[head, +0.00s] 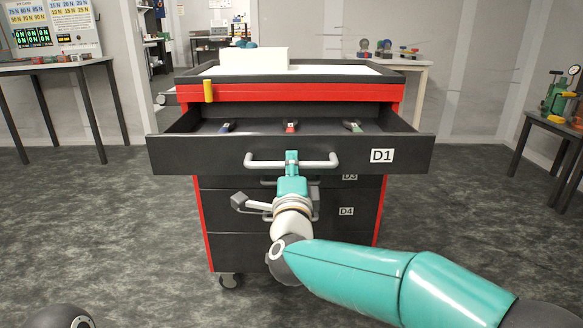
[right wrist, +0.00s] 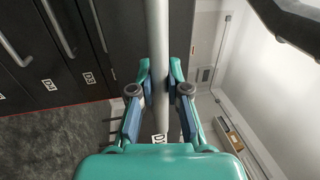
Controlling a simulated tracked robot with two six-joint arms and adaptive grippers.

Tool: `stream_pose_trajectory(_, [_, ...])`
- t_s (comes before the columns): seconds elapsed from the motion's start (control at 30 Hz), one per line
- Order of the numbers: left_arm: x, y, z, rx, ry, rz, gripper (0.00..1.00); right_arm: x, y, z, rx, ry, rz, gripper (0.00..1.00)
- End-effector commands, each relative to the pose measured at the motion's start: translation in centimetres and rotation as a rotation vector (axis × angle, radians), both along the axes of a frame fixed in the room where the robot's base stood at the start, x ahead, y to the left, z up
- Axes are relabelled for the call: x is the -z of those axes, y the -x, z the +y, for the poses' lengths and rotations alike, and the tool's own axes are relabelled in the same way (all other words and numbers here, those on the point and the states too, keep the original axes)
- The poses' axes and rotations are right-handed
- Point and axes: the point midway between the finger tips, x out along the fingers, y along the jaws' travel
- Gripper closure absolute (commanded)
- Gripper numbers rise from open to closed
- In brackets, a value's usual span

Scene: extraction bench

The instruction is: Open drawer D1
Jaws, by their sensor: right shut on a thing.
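Drawer D1 (head: 220,158) is the top drawer of a red and black tool cabinet. It stands pulled out toward me, its front well ahead of the drawers below. Its label D1 (head: 382,156) is at the right of the front. My right gripper (head: 291,160) is shut on the middle of its pale bar handle (head: 322,162). In the right wrist view the two fingers (right wrist: 160,85) close on either side of the handle bar (right wrist: 158,30). Several tools, including a red-handled one (head: 291,127), lie inside the drawer. My left gripper is not in view.
Lower drawers, one labelled D4 (head: 346,211), are shut. A white box (head: 254,58) stands on the cabinet top, and a yellow piece (head: 208,91) is at its front left edge. Tables stand at left (head: 50,66) and right (head: 552,123). The floor beside the cabinet is clear.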

Motion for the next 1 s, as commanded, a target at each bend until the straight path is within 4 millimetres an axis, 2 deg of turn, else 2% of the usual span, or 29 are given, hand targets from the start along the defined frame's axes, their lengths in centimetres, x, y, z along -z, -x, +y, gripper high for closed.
stream_pose_trajectory(0.03, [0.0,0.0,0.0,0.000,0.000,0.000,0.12,0.6,0.0,0.2,-0.007,0.006,0.013,1.00])
stream_pose_trajectory(0.23, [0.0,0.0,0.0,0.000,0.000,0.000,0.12,0.6,0.0,0.2,-0.006,0.006,0.013,1.00])
stream_pose_trajectory(0.27, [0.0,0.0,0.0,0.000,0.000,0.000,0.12,0.6,0.0,0.2,-0.006,0.006,0.013,0.82])
stream_pose_trajectory(0.4, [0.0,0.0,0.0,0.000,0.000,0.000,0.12,0.5,0.0,0.1,-0.004,0.005,0.010,0.59])
stream_pose_trajectory(0.77, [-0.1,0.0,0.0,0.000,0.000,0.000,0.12,0.2,0.2,-0.1,-0.001,0.002,0.004,0.59])
stream_pose_trajectory(0.87, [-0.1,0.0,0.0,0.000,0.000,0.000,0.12,0.3,0.8,-0.1,-0.001,0.002,0.004,0.59])
stream_pose_trajectory(1.0, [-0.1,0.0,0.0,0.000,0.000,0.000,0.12,0.6,2.6,-0.1,-0.001,0.003,0.003,0.59])
